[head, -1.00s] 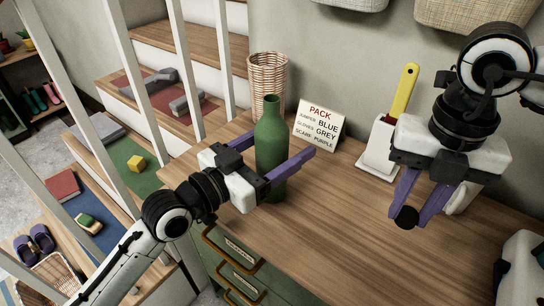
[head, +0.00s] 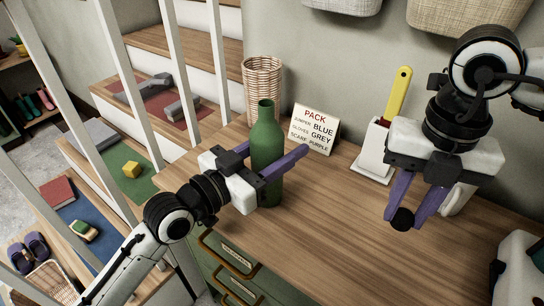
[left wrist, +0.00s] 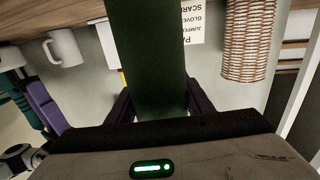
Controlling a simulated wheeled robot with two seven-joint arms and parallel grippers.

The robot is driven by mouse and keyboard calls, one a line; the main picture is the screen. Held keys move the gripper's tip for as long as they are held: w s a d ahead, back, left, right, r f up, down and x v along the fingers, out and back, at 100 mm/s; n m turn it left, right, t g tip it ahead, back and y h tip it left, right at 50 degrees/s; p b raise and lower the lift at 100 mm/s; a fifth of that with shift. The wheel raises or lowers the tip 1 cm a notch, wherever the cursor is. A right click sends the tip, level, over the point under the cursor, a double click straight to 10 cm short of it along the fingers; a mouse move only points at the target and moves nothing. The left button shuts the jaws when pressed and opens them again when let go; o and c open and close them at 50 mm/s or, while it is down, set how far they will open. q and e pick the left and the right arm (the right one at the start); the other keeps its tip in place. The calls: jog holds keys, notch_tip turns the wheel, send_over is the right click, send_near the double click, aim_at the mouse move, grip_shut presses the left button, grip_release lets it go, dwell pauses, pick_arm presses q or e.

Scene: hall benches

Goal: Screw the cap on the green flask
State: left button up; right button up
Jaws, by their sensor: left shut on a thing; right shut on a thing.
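The green flask (head: 266,140) stands upright on the wooden bench top, its open neck bare at the top. My left gripper (head: 284,164) is shut around the flask's body, one purple finger showing on its right side. In the left wrist view the flask (left wrist: 146,60) fills the middle between the fingers. My right gripper (head: 402,212) points down, to the right of the flask and apart from it. It is shut on a small black round cap (head: 402,219) held between its purple fingertips.
A wicker basket (head: 262,82) stands behind the flask. A sign (head: 314,129) and a white holder with a yellow-handled tool (head: 374,150) stand along the wall. A white mug (left wrist: 63,47) stands behind my right gripper. The bench front is clear.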

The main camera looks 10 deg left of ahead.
pick_arm(q)
jog(key=shift+r, duration=0.2)
